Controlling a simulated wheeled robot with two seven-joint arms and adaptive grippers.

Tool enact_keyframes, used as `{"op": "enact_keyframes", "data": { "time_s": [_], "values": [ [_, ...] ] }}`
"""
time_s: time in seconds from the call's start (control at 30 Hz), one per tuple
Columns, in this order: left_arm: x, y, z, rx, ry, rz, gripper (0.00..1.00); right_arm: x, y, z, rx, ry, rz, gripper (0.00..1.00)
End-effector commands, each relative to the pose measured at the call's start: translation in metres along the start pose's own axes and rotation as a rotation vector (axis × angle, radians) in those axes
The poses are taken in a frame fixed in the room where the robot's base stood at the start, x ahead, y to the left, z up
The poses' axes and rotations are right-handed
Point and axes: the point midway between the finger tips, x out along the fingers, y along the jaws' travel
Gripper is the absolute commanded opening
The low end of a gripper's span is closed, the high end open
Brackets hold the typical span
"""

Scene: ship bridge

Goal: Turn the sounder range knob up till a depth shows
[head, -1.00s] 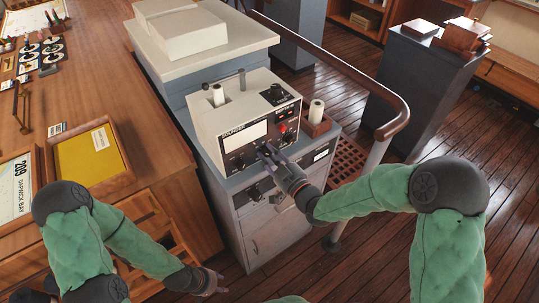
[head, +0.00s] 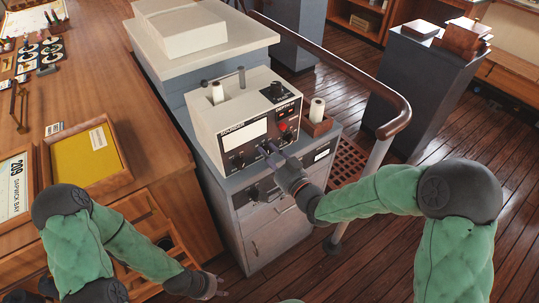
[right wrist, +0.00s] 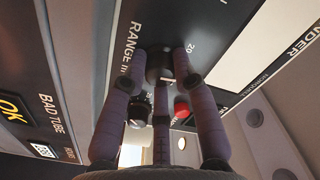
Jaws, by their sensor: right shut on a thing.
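The sounder (head: 213,116) is a cream box with a black front panel on a grey cabinet. Its pale window (head: 245,133) looks blank; I can make out no depth figure. The range knob (right wrist: 158,62) is a black round knob beside the lettering "RANGE" in the right wrist view. My right gripper (head: 268,149) is at the panel's lower edge; in the right wrist view its fingers (right wrist: 162,75) are shut around the knob. The fingers hide part of the knob and its scale. My left gripper (head: 219,287) hangs low, away from the sounder, its fingers too small to judge.
A red button (head: 287,136) and several other black knobs sit on the panel. A white paper roll (head: 317,110) stands in a wooden holder right of the sounder. A handrail (head: 398,118) curves past on the right. A wooden chart table (head: 110,90) lies to the left.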

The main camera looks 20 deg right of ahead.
Motion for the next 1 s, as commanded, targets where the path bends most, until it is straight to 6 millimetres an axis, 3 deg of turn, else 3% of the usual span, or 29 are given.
{"op": "enact_keyframes", "data": {
  "time_s": [0.3,0.8,0.83,0.9,1.0],
  "values": [
    [0.0021,-0.0008,-0.0002,0.0,0.0,0.0,0.4,-0.0002,0.0004,0.0011,0.115,-0.002,0.001,0.0],
    [0.0023,-0.0008,-0.0001,0.0,0.0,0.0,0.4,-0.0003,0.0003,0.0012,0.134,-0.003,0.001,0.0],
    [0.0023,-0.0008,-0.0001,0.0,0.0,0.0,0.4,-0.0003,0.0003,0.0012,0.134,-0.003,0.001,0.34],
    [0.0023,-0.0008,-0.0001,0.0,0.0,0.0,0.4,-0.0003,0.0003,0.0011,0.133,-0.002,0.001,0.53],
    [0.0023,-0.0008,-0.0002,0.0,0.0,0.0,0.4,-0.0002,0.0002,0.0009,0.133,-0.002,0.001,0.53]
  ]
}}
